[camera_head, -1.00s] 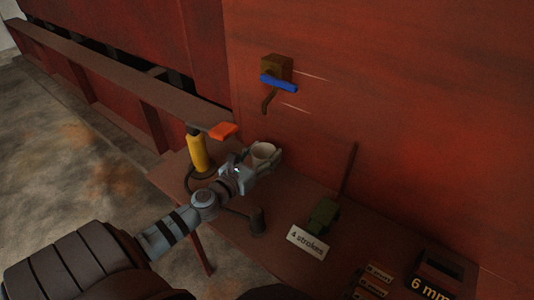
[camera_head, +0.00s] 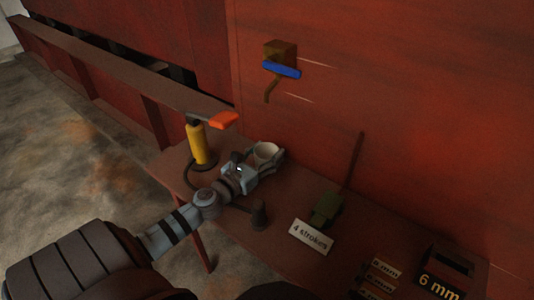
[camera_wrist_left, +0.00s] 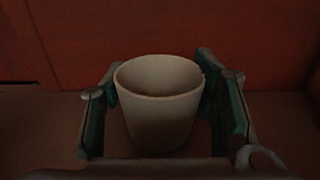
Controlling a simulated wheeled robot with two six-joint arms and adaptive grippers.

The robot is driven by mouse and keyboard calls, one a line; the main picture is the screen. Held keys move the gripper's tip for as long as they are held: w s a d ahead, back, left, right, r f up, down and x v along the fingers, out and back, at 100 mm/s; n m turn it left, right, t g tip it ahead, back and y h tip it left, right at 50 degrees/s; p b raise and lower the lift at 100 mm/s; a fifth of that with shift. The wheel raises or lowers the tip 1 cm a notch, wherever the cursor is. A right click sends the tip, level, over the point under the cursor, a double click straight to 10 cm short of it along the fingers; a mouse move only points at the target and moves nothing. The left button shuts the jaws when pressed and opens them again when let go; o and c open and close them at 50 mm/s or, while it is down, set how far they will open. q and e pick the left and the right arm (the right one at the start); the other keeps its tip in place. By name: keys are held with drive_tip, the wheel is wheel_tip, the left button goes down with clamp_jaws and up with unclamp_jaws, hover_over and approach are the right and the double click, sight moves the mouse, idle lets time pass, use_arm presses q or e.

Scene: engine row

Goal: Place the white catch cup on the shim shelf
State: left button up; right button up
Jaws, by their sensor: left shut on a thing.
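The white catch cup (camera_head: 266,152) is upright between the fingers of my left gripper (camera_head: 268,160), near the red wall. In the left wrist view the cup (camera_wrist_left: 159,103) fills the middle, with a finger of the left gripper (camera_wrist_left: 162,115) on each side. The gripper is shut on it. Whether the cup's base touches the brown bench (camera_head: 285,205) below is hidden by the gripper. I see no shelf that is marked as the shim shelf; small labelled blocks (camera_head: 380,281) with "mm" tags sit at the lower right of the bench. My right gripper is not in view.
A yellow cylinder with an orange lever (camera_head: 201,145) stands left of the cup. A blue-handled valve (camera_head: 281,68) is on the wall above. A green block with a rod (camera_head: 326,209), a "4 strokes" sign (camera_head: 311,236) and a "6 mm" box (camera_head: 443,273) stand to the right.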

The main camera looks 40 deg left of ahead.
use_arm(q)
drive_tip(key=shift+f, duration=0.25)
drive_tip(key=o, duration=1.3)
drive_tip(key=s, duration=1.2)
drive_tip(key=shift+d+r, duration=0.15)
